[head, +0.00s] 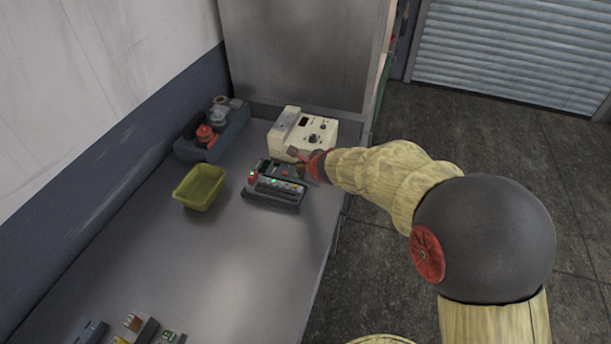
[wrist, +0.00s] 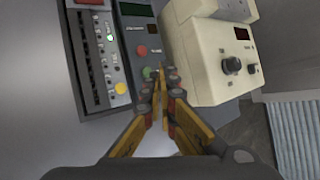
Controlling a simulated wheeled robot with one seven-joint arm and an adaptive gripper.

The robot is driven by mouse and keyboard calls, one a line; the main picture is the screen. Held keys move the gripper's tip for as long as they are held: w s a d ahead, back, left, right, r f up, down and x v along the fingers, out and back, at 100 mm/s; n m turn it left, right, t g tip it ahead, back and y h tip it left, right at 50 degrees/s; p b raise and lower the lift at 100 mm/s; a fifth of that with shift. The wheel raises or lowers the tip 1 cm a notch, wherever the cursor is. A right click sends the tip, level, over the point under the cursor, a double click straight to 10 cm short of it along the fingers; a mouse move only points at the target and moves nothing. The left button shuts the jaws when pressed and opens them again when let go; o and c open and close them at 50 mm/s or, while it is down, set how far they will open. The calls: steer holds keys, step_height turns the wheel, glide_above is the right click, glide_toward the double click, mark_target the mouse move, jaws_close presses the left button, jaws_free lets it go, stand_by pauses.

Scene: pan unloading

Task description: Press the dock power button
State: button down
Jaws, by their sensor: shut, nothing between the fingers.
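The dock (head: 272,203) is a dark grey unit on the metal bench, with slots, small lights and coloured buttons. In the wrist view the dock (wrist: 128,58) fills the upper left. Its panel carries a red button (wrist: 141,50), a green button (wrist: 149,73) and a yellow button (wrist: 121,88). I cannot read which one is marked power. My gripper (head: 302,163) is over the dock's right side, beside the cream instrument. In the wrist view my gripper (wrist: 159,75) is shut and empty, its tips overlapping the edge of the green button. I cannot tell whether they touch it.
The cream instrument (head: 318,130) with knobs stands close behind the dock, and also fills the wrist view's upper right (wrist: 205,60). A yellow-green bin (head: 200,187) and a blue-grey holder (head: 226,140) stand to the left.

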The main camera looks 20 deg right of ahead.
step_height(320, 180, up, 5)
steer(key=p, duration=0.3)
steer(key=shift+f, duration=0.1)
stand_by(0.4)
steer(key=s+a+f+n, duration=0.1)
steer(key=s+n, duration=0.1)
steer(key=s+a+n+g+y, duration=0.1)
steer(key=s+a+n, duration=0.1)
steer(key=n, duration=0.1)
steer(key=s+a+f+n+g+y, duration=0.1)
steer(key=s+n, duration=0.1)
steer(key=shift+a+f, duration=0.15)
steer(key=shift+f, duration=0.15)
steer(key=s+a+r+n+g, duration=0.2)
steer(key=s+r+n+g, duration=0.15)
steer(key=s+n, duration=0.65)
steer(key=s+d+r+n+t+h, duration=0.1)
steer(key=s+d+r+n, duration=0.3)
steer(key=s+r, duration=0.3)
steer(key=s+d+r+n+t+h, duration=0.1)
steer(key=s+d+r+n+h, duration=0.1)
steer(key=s+r, duration=0.5)
steer(key=s+d+n, duration=0.1)
steer(key=s+n, duration=0.1)
steer(key=s, duration=0.3)
steer(key=shift+s+d+r, duration=0.2)
steer(key=shift+d+r, duration=0.1)
steer(key=shift+d, duration=0.1)
